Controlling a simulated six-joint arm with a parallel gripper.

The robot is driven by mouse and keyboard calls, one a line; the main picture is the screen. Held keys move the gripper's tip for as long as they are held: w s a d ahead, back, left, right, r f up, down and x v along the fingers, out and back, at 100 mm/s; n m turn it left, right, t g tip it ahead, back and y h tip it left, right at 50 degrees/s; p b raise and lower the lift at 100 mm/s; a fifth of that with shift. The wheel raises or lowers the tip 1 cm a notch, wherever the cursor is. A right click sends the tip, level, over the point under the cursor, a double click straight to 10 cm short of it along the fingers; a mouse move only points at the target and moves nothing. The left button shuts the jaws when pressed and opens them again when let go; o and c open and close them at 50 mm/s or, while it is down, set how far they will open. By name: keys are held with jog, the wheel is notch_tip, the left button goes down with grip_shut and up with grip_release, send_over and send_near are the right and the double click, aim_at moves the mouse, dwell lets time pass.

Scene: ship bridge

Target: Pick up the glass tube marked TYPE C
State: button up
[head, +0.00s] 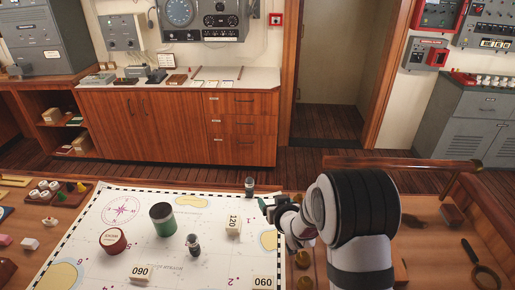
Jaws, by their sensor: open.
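A small dark-topped tube-like piece (193,246) stands upright on the chart, right of a green cylinder. A similar small piece (249,187) stands at the chart's far edge. Either could be a glass tube, but no TYPE C marking is readable on them. My gripper (264,208) is at the right side of the chart, just right of and nearer than the far piece, and apart from the other one. Its teal-tipped fingers are open, with nothing seen between them. My arm hides part of the table behind it.
The chart (120,268) carries a green cylinder (162,220), a red round tin (113,241) and numbered blocks marked 120 (233,225), 060 (263,282) and 090 (141,273). A small tray of pieces (58,191) lies left. The chart's middle has free room.

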aim_at(251, 186)
jog(key=shift+n+t+y, duration=0.6)
jog(key=shift+n+y, duration=0.2)
jog(key=shift+y, duration=0.1)
jog(key=x, duration=0.4)
jog(key=s+a+f+x, duration=0.1)
jog(key=x, duration=0.3)
jog(key=a+x, duration=0.1)
jog(key=x, duration=0.4)
jog(key=shift+s+a+f, duration=0.1)
jog(key=shift+s+f, duration=0.05)
jog(key=shift+f, duration=0.05)
jog(key=x, duration=0.6)
grip_shut()
